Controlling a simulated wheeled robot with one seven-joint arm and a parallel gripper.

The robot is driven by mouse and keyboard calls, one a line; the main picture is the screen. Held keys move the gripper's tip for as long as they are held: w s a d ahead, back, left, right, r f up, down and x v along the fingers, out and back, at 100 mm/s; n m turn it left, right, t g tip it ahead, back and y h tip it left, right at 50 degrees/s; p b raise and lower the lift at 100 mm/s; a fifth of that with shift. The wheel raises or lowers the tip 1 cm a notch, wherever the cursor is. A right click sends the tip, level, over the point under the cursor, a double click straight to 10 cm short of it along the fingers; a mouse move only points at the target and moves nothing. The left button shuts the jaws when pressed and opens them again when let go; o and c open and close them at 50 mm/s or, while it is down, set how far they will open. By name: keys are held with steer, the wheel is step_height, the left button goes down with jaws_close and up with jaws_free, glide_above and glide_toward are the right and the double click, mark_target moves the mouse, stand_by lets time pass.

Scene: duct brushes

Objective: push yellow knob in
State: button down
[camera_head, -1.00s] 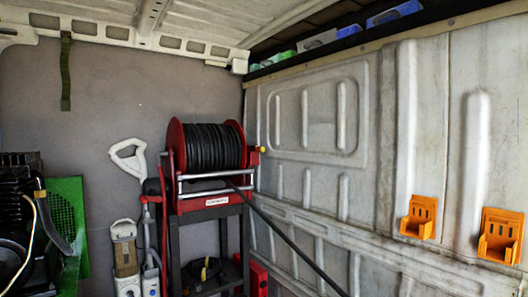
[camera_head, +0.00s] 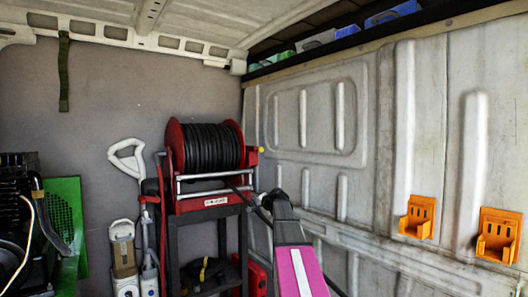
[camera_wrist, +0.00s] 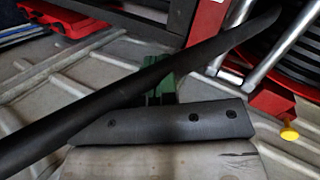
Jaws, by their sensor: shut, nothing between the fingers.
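The small yellow knob (camera_head: 261,149) sticks out at the right side of the red hose reel (camera_head: 172,150) in the head view. In the wrist view the yellow knob (camera_wrist: 289,133) hangs out from the end of a red block, right of my gripper. My gripper (camera_head: 272,196) is in front of the reel stand, below the knob and apart from it. In the wrist view the greenish fingers of my gripper (camera_wrist: 160,84) are together and empty, partly hidden by the black hose.
The black hose (camera_wrist: 120,90) runs diagonally close across the wrist view, over my fingers. The ribbed van wall (camera_head: 365,215) is on the right with two orange holders (camera_head: 418,217). A white-handled tool (camera_head: 128,158) stands left of the reel.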

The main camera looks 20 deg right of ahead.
steer(key=w+d+r+m+t, duration=0.15)
steer(key=d+r, duration=0.25)
steer(key=r, duration=0.4)
steer(key=w+d+r+m+t, duration=0.1)
steer(key=w+d+r+t, duration=0.1)
steer(key=d+r, duration=0.5)
steer(key=m+t, duration=0.2)
glide_toward(261, 149)
steer(key=x, duration=0.7)
steer(key=shift+w+f, duration=0.1)
steer(key=shift+w, duration=0.2)
steer(key=x, duration=0.2)
steer(key=shift+w, duration=0.35)
